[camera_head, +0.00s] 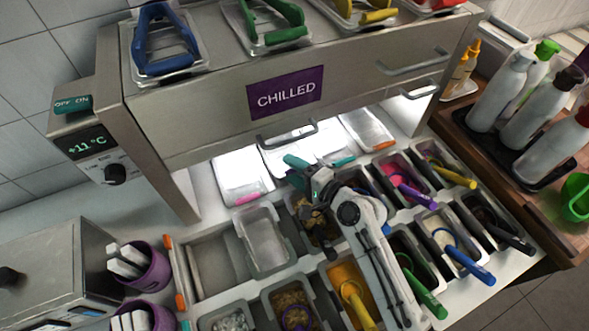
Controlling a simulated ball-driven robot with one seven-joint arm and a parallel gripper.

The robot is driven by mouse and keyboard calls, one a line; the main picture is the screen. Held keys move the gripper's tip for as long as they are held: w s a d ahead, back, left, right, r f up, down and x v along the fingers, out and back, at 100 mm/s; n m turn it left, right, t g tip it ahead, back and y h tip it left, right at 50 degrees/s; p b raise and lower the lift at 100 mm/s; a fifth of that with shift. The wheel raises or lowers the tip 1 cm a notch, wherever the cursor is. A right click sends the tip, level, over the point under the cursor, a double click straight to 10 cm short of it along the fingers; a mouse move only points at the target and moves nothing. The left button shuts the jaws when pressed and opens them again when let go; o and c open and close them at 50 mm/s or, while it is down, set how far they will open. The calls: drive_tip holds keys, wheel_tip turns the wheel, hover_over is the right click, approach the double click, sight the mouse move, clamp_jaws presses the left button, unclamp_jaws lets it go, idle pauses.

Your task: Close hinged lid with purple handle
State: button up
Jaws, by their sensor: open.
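A raised, pale translucent lid (238,172) stands at the back left of the topping station, under the chilled cabinet. Its lower edge bears a pink-purple handle (247,198), the closest match to the named purple handle. My gripper (300,172) is open over the back middle of the station, to the right of that handle and apart from it. It partly hides a middle lid (290,145) with teal parts beside it. My arm covers some of the bins. I cannot tell whether the gripper touches the middle lid.
Another raised lid (362,124) with an orange handle stands right of the middle one. The cabinet (205,118) overhangs the lids closely. Bins with coloured scoops, including a yellow scoop (357,305), fill the front and right. Bottles (500,90) stand far right.

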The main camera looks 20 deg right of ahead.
drive_tip(key=b+v, duration=0.2)
drive_tip(key=v, duration=0.8)
drive_tip(key=shift+s+d, duration=0.2)
drive_tip(key=shift+s, duration=0.15)
drive_tip(key=shift+c, duration=0.5)
